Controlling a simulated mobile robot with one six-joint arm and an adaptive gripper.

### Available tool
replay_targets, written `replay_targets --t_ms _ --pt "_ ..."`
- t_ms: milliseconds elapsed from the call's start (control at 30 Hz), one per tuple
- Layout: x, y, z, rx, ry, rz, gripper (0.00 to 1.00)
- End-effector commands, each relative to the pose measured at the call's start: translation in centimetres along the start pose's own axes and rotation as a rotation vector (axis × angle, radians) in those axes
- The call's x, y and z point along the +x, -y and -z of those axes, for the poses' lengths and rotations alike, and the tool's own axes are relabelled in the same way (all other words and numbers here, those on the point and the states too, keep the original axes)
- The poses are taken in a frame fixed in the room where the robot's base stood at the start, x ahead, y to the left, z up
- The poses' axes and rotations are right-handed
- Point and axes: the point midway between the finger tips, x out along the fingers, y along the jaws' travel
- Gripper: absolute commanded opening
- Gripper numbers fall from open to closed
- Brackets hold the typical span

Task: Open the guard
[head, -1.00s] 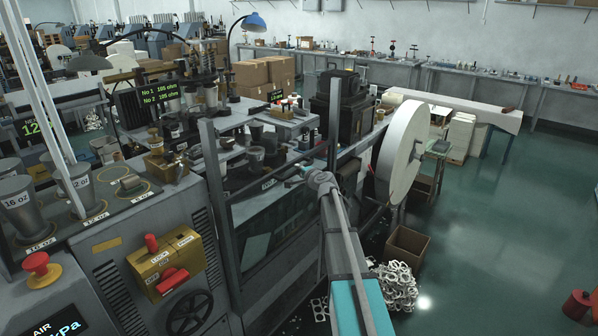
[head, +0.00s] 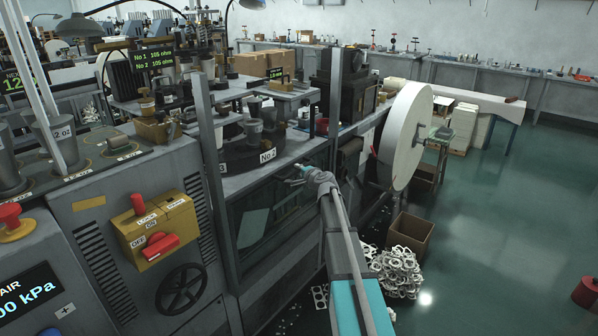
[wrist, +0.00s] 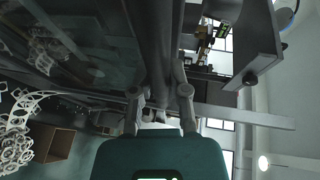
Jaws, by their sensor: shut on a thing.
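The guard (head: 282,205) is a dark see-through panel in a grey frame on the front of the machine. It sits low between two grey upright posts in the head view, and the space above it, in front of the round table, is uncovered. My gripper (head: 302,175) is at the guard's upper edge near the right post. In the wrist view my gripper (wrist: 160,100) has its two fingers on either side of a dark bar of the guard (wrist: 153,45), shut on it. My arm partly hides the guard's right part.
A dark round table (head: 245,160) with cups stands behind the guard. A yellow switch box (head: 155,230) and a handwheel (head: 181,289) are on the machine's left front. A big white paper roll (head: 405,137), a cardboard box (head: 409,238) and scrap rings (head: 398,272) are at right.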

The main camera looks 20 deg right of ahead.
Motion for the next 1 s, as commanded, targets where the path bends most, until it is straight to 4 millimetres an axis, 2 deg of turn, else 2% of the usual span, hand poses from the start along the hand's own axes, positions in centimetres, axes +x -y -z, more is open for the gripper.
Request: replay_targets --t_ms 100,500,533,700,1000 --pt "0.08 -0.56 -0.07 0.000 0.001 0.000 0.00" --pt "0.09 -0.55 -0.07 0.000 0.001 0.000 0.00" --pt "0.09 -0.55 -0.07 0.000 0.001 0.000 0.23" --pt "0.09 -0.54 -0.06 0.000 0.000 0.000 0.55" --pt "0.10 -0.54 -0.05 0.000 0.000 0.000 0.57"
